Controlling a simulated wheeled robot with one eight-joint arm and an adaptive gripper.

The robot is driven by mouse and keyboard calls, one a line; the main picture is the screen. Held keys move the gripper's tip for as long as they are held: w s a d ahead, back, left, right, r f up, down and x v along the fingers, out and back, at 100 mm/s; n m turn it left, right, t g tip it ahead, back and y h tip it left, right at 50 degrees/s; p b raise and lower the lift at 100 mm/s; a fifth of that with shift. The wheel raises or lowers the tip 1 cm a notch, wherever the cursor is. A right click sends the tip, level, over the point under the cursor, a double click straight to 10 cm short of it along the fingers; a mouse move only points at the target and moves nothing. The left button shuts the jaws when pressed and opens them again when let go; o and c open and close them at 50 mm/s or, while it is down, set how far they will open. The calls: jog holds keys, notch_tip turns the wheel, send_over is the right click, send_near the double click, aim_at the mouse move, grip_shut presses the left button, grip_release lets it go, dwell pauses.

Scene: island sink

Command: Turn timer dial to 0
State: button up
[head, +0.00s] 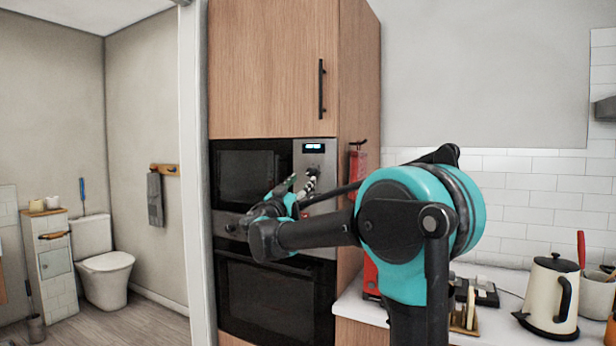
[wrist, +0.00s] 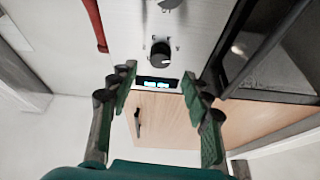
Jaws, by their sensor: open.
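The microwave's control panel (head: 304,157) has a lit blue display (head: 313,147) at its top; the display also shows in the wrist view (wrist: 157,83). In the wrist view, which is upside down, a round dark dial (wrist: 161,54) sits next to the display. A second dial (wrist: 170,4) is cut by the top edge. I cannot tell which is the timer dial or read its setting. My gripper (wrist: 157,82) is open and empty, its fingers framing the display, apart from the dials. In the head view my gripper (head: 298,188) partly covers the panel.
The microwave door (head: 245,178) is left of the panel, above a built-in oven (head: 268,300). A wooden cabinet (head: 265,70) is above. A kettle (head: 551,295) stands on the counter at right.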

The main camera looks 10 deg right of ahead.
aim_at(310, 173)
jog(key=shift+x, duration=2.65)
jog(key=shift+c, duration=0.5)
grip_shut()
